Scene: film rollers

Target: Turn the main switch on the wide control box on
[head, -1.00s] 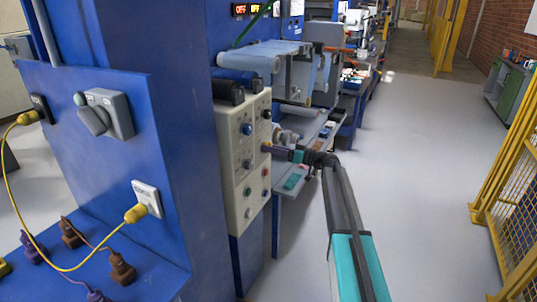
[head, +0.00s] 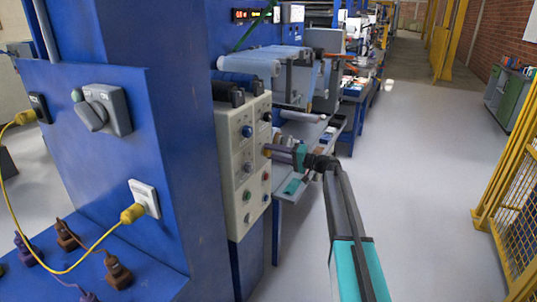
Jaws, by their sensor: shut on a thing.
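The wide control box (head: 234,190) is a cream panel on the blue machine column, with several knobs and buttons on its face. My gripper (head: 270,150) reaches in from the right and is shut on a small switch (head: 265,152) in the right-hand column of that face. The jaws hide most of this switch, so its exact angle cannot be told. A blue knob (head: 247,131) and a red button (head: 265,177) sit nearby on the face.
A grey box with a rotary handle (head: 103,108) and a socket with a yellow plug (head: 133,212) are on the blue panel at left. Small lit displays (head: 242,15) are above. Rollers and a shelf lie behind my gripper. The floor at right is clear up to yellow fencing.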

